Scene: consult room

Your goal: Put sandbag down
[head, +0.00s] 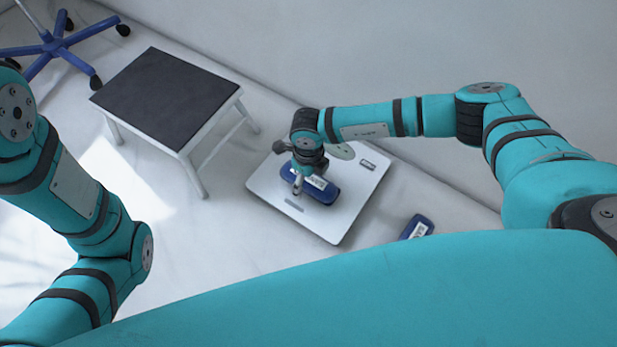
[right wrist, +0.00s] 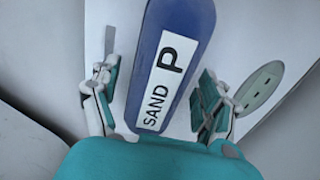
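A blue sandbag (head: 322,194) with a white label lies on the white square scale (head: 348,206) in the head view. In the right wrist view the sandbag (right wrist: 176,45) shows its label "SAND P" and runs between the fingers. My right gripper (head: 306,180) is over the sandbag, fingers pointing down. The right wrist view shows the right gripper (right wrist: 158,88) open, one finger on each side of the sandbag, with visible gaps.
A second blue sandbag (head: 417,227) lies on the floor right of the scale. A step stool (head: 166,92) with a dark top stands left of the scale. A blue wheeled base (head: 56,44) is at the upper left. The wall runs behind. Floor before the stool is clear.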

